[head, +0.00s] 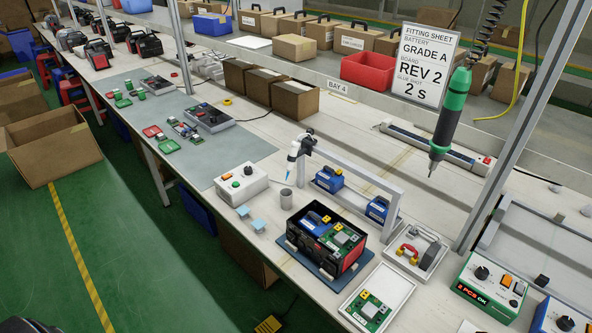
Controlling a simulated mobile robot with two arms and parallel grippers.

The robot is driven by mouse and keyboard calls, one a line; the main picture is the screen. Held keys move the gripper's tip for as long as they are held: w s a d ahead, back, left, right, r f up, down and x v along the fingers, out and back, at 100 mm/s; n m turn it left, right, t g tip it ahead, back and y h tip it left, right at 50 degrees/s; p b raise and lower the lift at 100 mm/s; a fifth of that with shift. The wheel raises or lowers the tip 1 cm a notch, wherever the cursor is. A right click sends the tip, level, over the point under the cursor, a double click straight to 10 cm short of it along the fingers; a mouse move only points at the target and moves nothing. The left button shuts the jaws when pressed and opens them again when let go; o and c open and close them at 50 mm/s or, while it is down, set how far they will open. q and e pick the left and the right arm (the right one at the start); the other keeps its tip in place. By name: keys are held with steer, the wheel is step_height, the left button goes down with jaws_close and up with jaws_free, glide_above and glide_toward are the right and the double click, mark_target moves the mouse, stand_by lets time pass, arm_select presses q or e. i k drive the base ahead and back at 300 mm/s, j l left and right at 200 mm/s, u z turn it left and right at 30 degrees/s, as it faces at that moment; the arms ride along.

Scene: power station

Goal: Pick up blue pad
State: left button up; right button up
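Two small light-blue pads lie on the white bench top near its front edge: one pad (243,211) is a little farther back, and the other pad (258,225) is nearer to the black case. They are close together in front of the white button box (240,184). Nothing covers them. The black case (327,240) with a blue battery and a green board inside stands to their right on a dark blue mat (295,257). Neither gripper can be made out; only a dark piece shows at the bottom left corner.
A grey cup (287,198) and a dispenser stand (302,150) are behind and right of the pads. A white tray with a green board (372,310) is at the front right. A green screwdriver (449,115) hangs above the bench.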

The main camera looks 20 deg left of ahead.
mark_target(258, 223)
steer(key=u, duration=1.05)
